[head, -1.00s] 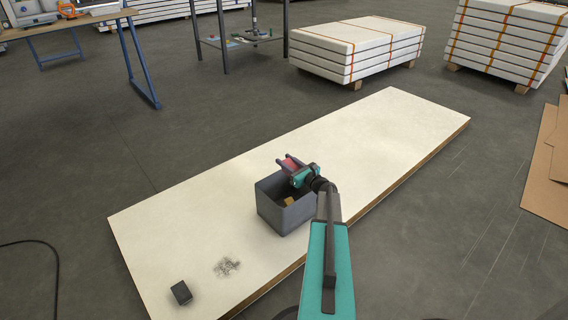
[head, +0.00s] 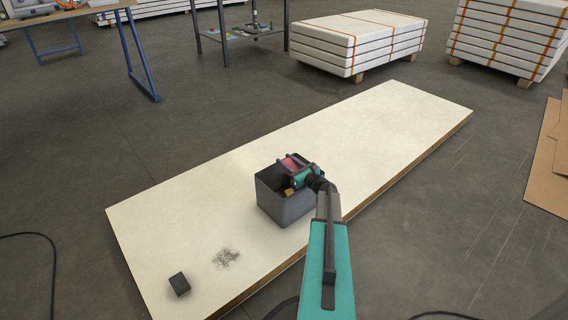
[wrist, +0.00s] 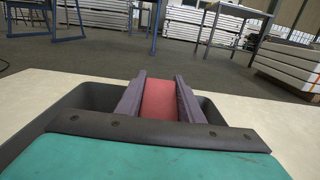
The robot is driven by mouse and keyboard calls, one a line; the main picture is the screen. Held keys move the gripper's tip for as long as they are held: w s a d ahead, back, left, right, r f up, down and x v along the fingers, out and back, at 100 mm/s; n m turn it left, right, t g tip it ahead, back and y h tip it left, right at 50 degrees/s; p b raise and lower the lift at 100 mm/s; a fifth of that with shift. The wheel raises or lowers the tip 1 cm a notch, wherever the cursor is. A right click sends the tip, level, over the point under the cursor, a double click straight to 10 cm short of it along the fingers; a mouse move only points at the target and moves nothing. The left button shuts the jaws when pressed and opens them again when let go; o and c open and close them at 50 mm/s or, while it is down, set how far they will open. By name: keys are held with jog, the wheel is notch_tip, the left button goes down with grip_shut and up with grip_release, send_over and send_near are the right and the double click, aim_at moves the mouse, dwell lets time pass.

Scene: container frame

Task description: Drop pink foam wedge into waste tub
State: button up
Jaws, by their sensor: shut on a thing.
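The waste tub (head: 286,208) is a dark grey open box standing upright on the pale board. My gripper (head: 293,163) is at the tub's opening, over its far part. It is shut on the pink foam wedge (head: 290,161), which shows reddish pink between the two jaws. In the wrist view the wedge (wrist: 159,101) sits between the dark fingers, with the tub's rim (wrist: 72,97) showing on both sides. A small tan piece (head: 289,191) lies inside the tub.
The pale board (head: 390,130) is mostly bare. A small black block (head: 179,284) and a patch of dark specks (head: 226,258) lie at its near left. Strapped panel stacks (head: 357,45) and a blue-legged table (head: 140,55) stand farther back.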

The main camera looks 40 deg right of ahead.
jog(key=o, duration=1.1)
jog(key=shift+r, duration=0.15)
jog(key=shift+r+p, duration=0.65)
jog(key=shift+r, duration=0.2)
jog(key=shift+r+p, duration=0.6)
jog(key=shift+r, duration=0.35)
jog(key=s+a+r+p, duration=0.1)
jog(key=s+a+p, duration=0.3)
jog(key=s+a, duration=0.6)
jog(key=shift+s, duration=1.2)
jog(key=shift+r, duration=0.1)
